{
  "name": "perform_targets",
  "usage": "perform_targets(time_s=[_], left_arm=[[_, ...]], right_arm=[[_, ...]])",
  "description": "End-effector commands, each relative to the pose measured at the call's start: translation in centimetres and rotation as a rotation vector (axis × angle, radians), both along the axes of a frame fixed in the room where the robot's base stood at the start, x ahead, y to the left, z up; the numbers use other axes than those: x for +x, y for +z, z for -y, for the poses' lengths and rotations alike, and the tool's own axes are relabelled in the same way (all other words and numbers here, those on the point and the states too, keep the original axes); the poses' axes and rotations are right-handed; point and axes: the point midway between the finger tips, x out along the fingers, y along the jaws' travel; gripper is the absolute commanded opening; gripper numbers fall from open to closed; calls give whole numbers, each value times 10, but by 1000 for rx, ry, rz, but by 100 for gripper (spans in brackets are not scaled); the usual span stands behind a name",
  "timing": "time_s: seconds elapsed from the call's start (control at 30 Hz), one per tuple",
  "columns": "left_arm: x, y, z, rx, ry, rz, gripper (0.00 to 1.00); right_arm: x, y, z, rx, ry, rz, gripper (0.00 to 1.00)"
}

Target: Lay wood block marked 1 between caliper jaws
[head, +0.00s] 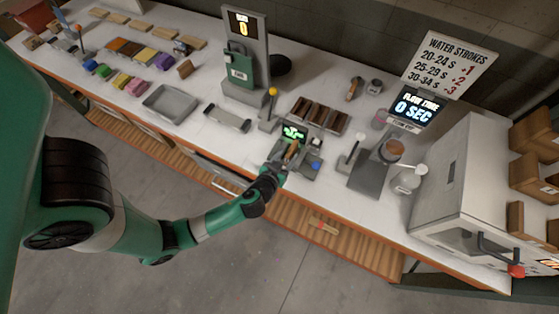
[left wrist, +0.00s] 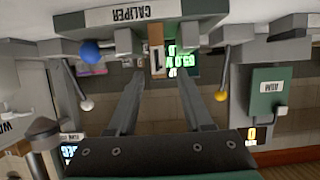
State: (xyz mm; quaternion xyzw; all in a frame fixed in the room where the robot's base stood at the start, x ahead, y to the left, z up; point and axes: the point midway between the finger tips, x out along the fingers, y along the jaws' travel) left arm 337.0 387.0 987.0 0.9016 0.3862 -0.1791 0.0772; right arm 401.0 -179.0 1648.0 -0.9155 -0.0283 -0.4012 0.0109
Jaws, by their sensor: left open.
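The caliper (head: 305,164) stands near the front edge of the bench, with a lit green screen (head: 293,132). In the left wrist view the caliper (left wrist: 85,28) appears upside down, its label at the top. A small brown wood block (left wrist: 156,48) with a pale label stands between its grey jaws. The block also shows in the head view (head: 292,150). My left gripper (left wrist: 160,82) is open, its fingers apart and empty, just short of the block. My right gripper is not in view.
A blue knob (left wrist: 91,51) is on the caliper. A yellow-knobbed lever (head: 272,92) and dark wood strips (head: 320,114) stand behind it. A grey tray (head: 228,119) lies to the left, and a scale-like stand (head: 367,176) is to the right.

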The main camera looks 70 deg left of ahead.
Motion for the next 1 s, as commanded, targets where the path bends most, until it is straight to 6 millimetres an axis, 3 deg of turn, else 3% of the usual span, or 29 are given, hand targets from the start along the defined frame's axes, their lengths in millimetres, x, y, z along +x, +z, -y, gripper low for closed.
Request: perform_targets(time_s=[0.2,0.3,1.0], left_arm=[[-34,20,37,0,-9,0,51],[-43,28,46,0,-6,-4,51],[-49,29,51,0,0,0,51]], right_arm=[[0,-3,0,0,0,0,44],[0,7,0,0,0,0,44],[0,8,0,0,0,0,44]])
